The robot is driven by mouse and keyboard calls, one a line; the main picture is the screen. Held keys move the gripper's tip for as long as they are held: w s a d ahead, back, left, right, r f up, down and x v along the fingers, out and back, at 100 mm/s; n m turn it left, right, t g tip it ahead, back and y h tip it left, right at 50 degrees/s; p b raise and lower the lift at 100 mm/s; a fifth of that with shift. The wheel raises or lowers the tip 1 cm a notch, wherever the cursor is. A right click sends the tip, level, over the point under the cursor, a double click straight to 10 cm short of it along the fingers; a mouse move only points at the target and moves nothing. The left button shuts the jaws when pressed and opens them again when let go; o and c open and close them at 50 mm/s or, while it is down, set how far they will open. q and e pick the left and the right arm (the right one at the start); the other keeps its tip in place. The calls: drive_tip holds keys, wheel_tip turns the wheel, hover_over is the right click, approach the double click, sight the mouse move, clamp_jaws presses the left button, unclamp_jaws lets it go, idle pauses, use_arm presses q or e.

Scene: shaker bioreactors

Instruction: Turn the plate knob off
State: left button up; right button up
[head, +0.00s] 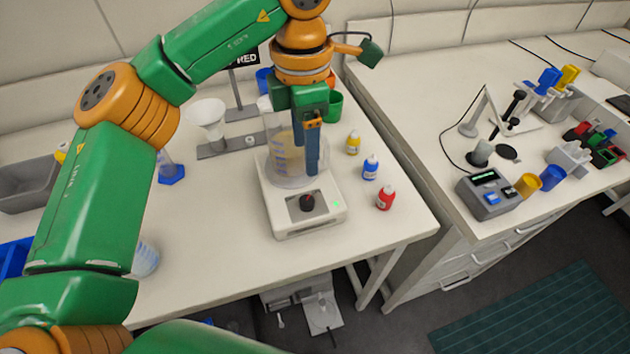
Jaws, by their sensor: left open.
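The white plate (310,223) stands near the front right of the left bench. Its dark knob (307,202) sits on a black panel on the front, with a small green light (337,204) lit to the right of it. A glass beaker (287,162) with pale yellowish liquid stands on top of the plate. My left gripper (311,170) points down from above, open, with its fingers in front of the beaker's right side and a little above and behind the knob. It appears apart from the knob. My right gripper is not in view.
Small yellow (353,143), blue (370,168) and red (386,198) bottles stand right of the plate. A funnel on a stand (207,115) is behind left. A second bench (420,110) with instruments is at right.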

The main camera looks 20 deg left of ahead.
use_arm(q)
drive_tip(key=b, duration=0.5)
hover_over(306, 200)
wheel_tip(306, 200, down, 6)
drive_tip(key=shift+s+r, duration=0.15)
drive_tip(key=shift+r, duration=0.05)
drive_tip(key=shift+f, duration=0.25)
wheel_tip(306, 200, down, 6)
drive_tip(key=shift+r+p, duration=0.2)
drive_tip(key=shift+p, duration=0.5)
drive_tip(key=shift+f, duration=0.45)
clamp_jaws()
